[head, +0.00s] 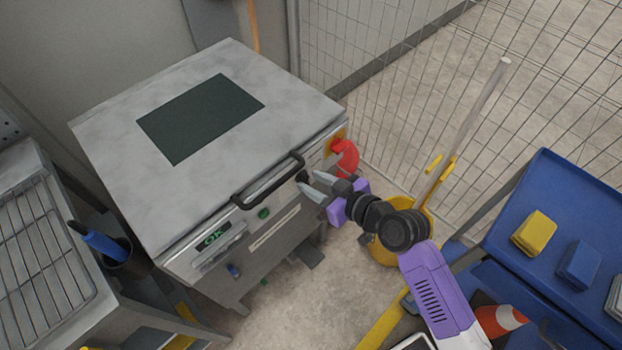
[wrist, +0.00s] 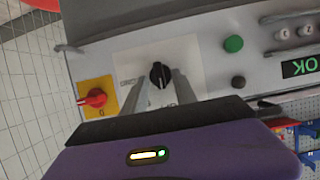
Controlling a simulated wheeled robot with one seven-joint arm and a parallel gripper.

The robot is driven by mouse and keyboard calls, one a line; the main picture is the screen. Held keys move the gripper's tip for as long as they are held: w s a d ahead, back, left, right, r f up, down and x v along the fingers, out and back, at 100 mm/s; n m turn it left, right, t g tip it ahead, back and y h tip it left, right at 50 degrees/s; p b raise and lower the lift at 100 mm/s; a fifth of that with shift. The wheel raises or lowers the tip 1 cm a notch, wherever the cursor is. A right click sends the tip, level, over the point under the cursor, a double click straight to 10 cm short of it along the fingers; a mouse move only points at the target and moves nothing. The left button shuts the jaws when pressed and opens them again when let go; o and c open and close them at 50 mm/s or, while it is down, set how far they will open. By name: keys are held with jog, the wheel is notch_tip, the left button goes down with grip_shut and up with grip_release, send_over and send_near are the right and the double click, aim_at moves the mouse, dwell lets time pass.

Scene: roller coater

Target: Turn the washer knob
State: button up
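The washer knob (wrist: 160,75) is a black rotary knob on a white label plate, on the grey front panel of the machine (head: 200,262). Printed words beside it are partly hidden and too small to read fully. My gripper (wrist: 161,77) is open in the wrist view, with one finger on each side of the knob. Whether the fingers touch it I cannot tell. In the head view my gripper (head: 309,185) reaches the right part of the machine's front, just below the bar handle's right end, and the knob is mostly hidden there.
A black bar handle (head: 268,182) juts out above the panel. A red switch (wrist: 93,98) on a yellow plate is left of the knob in the wrist view; a green button (wrist: 233,44) is right.

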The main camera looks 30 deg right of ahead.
jog(key=shift+w+a+f, duration=0.2)
jog(key=shift+w+f, duration=0.05)
jog(key=shift+w, duration=0.3)
grip_shut()
jog(key=shift+d, duration=0.1)
jog(key=shift+d+f+m+g+y+b, duration=0.15)
jog(key=shift+m+y+b, duration=0.85)
jog(key=shift+m, duration=0.5)
jog(key=shift+d+m+g+y+b, duration=0.15)
jog(key=shift+m+y+b, duration=0.85)
jog(key=shift+m, duration=0.5)
